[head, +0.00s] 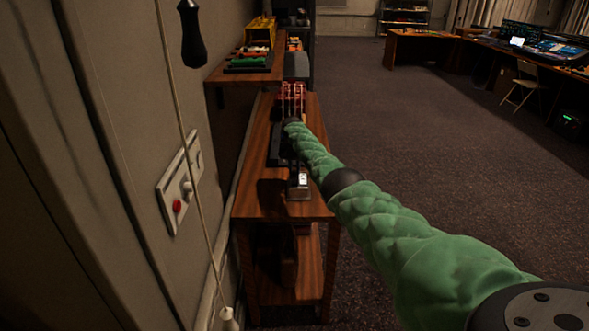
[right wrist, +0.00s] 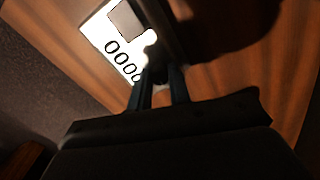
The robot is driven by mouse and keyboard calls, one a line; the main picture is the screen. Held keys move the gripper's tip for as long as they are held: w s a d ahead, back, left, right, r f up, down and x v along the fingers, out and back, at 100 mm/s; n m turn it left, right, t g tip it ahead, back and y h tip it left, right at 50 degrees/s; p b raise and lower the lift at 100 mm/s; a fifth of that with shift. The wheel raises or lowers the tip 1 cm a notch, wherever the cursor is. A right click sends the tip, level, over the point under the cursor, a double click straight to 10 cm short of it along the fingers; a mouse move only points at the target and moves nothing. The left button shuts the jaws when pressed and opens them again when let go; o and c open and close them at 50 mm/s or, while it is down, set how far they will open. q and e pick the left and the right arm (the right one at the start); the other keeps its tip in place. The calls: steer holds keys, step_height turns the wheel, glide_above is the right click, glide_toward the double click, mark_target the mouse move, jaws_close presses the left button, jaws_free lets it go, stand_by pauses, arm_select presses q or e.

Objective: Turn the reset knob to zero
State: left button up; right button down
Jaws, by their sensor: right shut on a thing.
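A small silver counter (head: 298,187) stands near the front edge of the wooden desk. In the right wrist view its bright white face (right wrist: 122,62) shows a row of black digits that look like zeros; the last is partly covered. A grey square part sits above the digits. My right gripper (right wrist: 157,84) has its two dark fingers close together at the counter's edge, shut on a small dark part that appears to be the reset knob. The knob is mostly hidden between the fingers. In the head view my green-sleeved right arm reaches over the desk. My left gripper is out of view.
A wall panel (head: 179,186) with a red button and a hanging cord (head: 200,190) are at the left. A raised shelf (head: 243,74) holds colored items behind the counter. Red items (head: 292,94) stand farther back on the desk. Open carpet lies to the right.

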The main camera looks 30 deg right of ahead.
mark_target(294, 171)
steer(key=shift+r+m, duration=0.1)
steer(key=shift+m, duration=1.3)
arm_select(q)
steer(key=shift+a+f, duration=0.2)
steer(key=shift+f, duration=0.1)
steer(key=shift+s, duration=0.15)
arm_select(e)
steer(key=shift+w+m, duration=0.1)
steer(key=shift+m, duration=0.2)
steer(key=c, duration=1.3)
jaws_free()
steer(key=shift+r, duration=0.6)
step_height(294, 171, up, 5)
steer(key=shift+w+f+b, duration=0.1)
steer(key=shift+w+b, duration=0.05)
steer(key=shift+b, duration=0.6)
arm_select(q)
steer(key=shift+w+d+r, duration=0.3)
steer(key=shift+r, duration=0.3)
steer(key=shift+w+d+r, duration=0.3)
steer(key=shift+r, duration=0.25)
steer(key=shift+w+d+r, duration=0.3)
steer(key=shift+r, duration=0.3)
arm_select(e)
steer(key=shift+r, duration=0.8)
